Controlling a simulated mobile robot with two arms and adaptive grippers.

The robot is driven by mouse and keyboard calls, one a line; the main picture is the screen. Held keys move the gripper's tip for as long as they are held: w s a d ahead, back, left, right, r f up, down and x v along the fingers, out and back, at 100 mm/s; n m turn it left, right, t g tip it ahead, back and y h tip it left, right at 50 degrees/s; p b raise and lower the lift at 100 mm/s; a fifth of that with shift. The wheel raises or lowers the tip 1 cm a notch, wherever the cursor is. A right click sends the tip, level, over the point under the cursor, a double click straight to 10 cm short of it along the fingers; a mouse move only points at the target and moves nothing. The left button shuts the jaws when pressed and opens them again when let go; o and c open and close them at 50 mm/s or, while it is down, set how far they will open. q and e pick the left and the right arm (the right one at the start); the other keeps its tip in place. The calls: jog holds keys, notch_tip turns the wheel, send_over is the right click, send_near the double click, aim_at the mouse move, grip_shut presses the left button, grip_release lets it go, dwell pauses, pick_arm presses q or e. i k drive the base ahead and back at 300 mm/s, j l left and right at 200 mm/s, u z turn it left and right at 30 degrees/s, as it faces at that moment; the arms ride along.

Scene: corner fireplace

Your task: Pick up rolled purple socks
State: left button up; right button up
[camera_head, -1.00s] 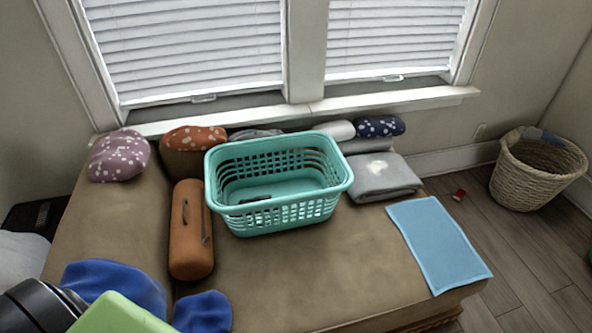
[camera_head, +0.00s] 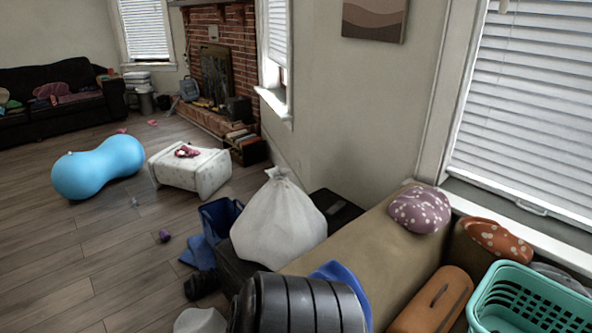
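A small purple rounded object (camera_head: 164,235), which looks like the rolled purple socks, lies on the wood floor at left centre in the head view. It is apart from the things around it, on open boards left of the blue bag. It is too small to make out the roll. A black ribbed part at the bottom centre looks like my own arm. Neither of my gripper's fingertips shows in the head view.
A blue bag (camera_head: 217,219) and a full white bag (camera_head: 280,222) stand right of the purple object. A patterned white ottoman (camera_head: 190,172) and a blue peanut ball (camera_head: 98,166) lie beyond it. The couch (camera_head: 359,245) and teal basket (camera_head: 528,302) are at right. Floor at lower left is clear.

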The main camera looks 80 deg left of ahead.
aim_at(164, 235)
jog(key=u, duration=3.75)
jog(key=i+u, duration=0.35)
jog(key=i, duration=1.75)
jog(key=i+j+z, duration=0.15)
jog(key=i+z, duration=0.25)
jog(key=i, duration=0.25)
jog(key=i+j+z, duration=0.4)
jog(key=i, duration=0.2)
jog(key=i+j+z, duration=0.4)
jog(key=i+j, duration=0.15)
